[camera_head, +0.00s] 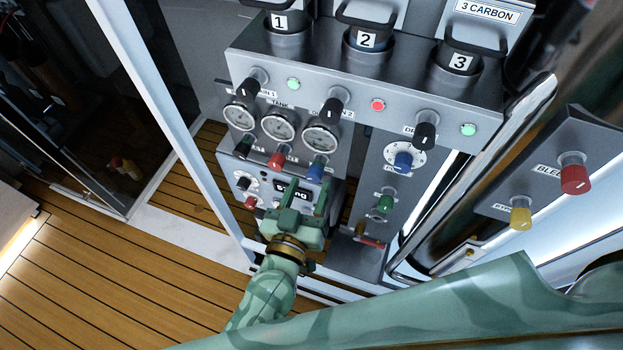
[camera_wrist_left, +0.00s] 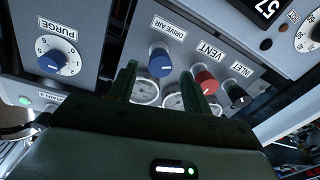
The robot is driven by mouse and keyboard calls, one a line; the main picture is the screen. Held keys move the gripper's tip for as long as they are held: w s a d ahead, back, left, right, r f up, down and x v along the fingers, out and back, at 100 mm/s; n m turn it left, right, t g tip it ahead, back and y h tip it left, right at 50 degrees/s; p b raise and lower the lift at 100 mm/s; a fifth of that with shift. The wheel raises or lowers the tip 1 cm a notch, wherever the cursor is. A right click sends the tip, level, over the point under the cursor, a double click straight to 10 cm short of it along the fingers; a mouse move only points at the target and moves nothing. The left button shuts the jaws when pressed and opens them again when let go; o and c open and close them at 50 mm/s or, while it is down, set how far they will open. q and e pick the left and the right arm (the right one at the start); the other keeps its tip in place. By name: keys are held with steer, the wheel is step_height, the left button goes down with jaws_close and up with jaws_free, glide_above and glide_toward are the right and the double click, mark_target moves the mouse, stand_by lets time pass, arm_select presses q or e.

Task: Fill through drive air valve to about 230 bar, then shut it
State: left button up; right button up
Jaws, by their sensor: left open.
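The drive air valve is a blue knob (camera_head: 316,170) on the panel, below the rightmost of three gauges. It shows in the left wrist view as the blue knob (camera_wrist_left: 160,63) under its DRIVE AIR label. My left gripper (camera_head: 308,192) is open and empty, just below this knob in the head view. In the left wrist view the knob appears between the two green fingers; I cannot see contact. The gauges, including the right one (camera_head: 320,138), are too small to read. My right gripper is out of view.
Beside the drive air knob are the red VENT knob (camera_wrist_left: 205,82) and black INLET knob (camera_wrist_left: 237,95). A blue PURGE dial (camera_wrist_left: 52,63) sits farther off. A side panel with a red knob (camera_head: 575,177) and yellow knob (camera_head: 520,214) is at right.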

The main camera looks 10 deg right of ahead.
mark_target(315, 174)
arm_select(q)
steer(key=shift+x, duration=1.4)
steer(key=c, duration=1)
steer(key=shift+o, duration=0.2)
